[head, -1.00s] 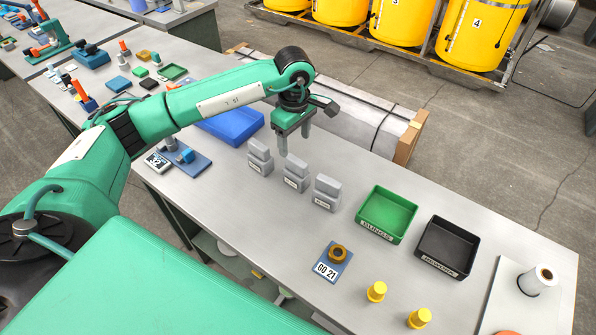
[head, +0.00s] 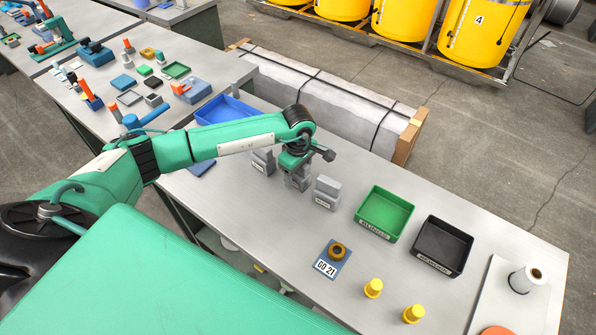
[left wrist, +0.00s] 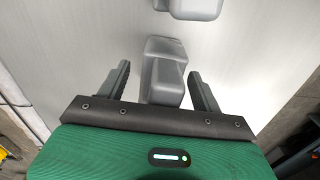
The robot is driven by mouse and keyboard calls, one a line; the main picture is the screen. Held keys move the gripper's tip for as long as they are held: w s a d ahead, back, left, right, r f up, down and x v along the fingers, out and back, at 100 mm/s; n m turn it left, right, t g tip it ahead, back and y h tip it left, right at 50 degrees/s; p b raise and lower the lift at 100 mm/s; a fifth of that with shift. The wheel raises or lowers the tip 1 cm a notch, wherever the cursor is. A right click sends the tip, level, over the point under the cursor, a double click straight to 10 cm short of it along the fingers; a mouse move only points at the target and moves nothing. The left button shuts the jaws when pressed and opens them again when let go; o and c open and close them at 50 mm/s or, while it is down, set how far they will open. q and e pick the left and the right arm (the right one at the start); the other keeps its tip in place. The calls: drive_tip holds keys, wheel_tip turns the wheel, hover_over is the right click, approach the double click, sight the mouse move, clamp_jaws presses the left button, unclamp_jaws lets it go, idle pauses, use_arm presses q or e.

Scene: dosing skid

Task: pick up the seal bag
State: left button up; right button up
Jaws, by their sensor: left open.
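Three grey two-part pieces with small labels stand in a row on the table: a left one (head: 262,162), a middle one (head: 299,184) and a right one (head: 327,193). The labels are too small to read, so I cannot tell which is the seal bag. My left gripper (head: 296,167) is right over the middle piece and partly hides it. In the left wrist view, a grey piece (left wrist: 164,82) lies between my two spread fingers, with a gap on each side. Another grey piece (left wrist: 190,7) shows beyond it. My right gripper is not in view.
A green bin (head: 385,213) and a black bin (head: 443,246) stand to the right. A blue card with a brown ring (head: 333,261) and two yellow caps (head: 373,288) lie nearer. A blue tray (head: 228,108) is behind my arm. Bare table lies between the pieces and the card.

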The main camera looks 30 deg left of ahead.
use_arm(q)
drive_tip(key=c, duration=1.1)
